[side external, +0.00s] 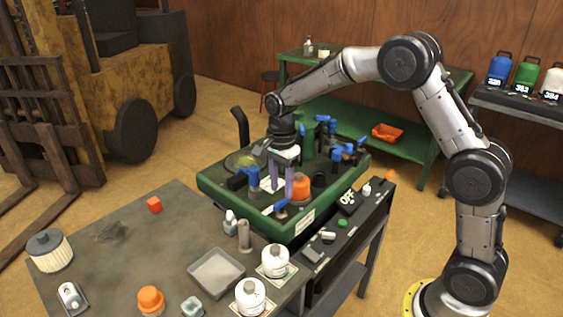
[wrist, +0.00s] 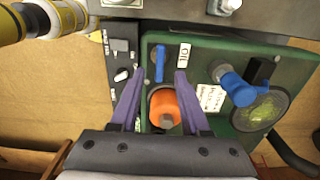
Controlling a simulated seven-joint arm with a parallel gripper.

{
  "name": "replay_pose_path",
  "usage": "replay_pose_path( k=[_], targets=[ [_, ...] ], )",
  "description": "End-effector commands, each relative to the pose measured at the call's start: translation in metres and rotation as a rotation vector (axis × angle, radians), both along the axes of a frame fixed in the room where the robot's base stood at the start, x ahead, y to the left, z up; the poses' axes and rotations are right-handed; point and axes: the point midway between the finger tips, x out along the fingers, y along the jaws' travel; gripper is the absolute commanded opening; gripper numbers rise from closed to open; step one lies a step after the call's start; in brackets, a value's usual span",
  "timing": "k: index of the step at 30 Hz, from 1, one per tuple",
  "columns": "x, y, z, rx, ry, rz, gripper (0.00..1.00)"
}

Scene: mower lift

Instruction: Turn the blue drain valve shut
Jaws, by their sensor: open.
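Several blue handles stand on the green machine deck, and I cannot tell by label which is the drain valve. A small blue lever (wrist: 160,63) by a white label reading like OIL lies between my fingertips in the wrist view. In the side view a low blue lever (side external: 282,206) sits just below the fingers, near the deck's front edge. A larger blue valve (wrist: 235,88) stands to the right in the wrist view. My gripper (side external: 281,192), with purple fingers, is open, pointing down over the deck (wrist: 160,73). Nothing is held.
An orange cap (wrist: 163,108) stands close to the fingers; it also shows in the side view (side external: 301,188). More blue handles (side external: 337,152) crowd the deck's right part. A narrow dark bench (side external: 330,238) and a grey table (side external: 130,215) with jars and a tray (side external: 216,272) stand in front.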

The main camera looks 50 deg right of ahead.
Motion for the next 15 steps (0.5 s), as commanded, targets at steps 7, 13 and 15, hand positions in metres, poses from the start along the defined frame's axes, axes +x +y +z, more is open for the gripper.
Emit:
replay_pose_path(
  k=[7, 13, 15],
  targets=[
    [0.001, 0.000, 0.053, 0.000, -0.004, 0.000, 0.46],
    [0.001, 0.000, 0.077, 0.000, -0.002, -0.001, 0.46],
    [0.000, 0.000, 0.082, 0.000, 0.000, -0.001, 0.46]
  ],
)
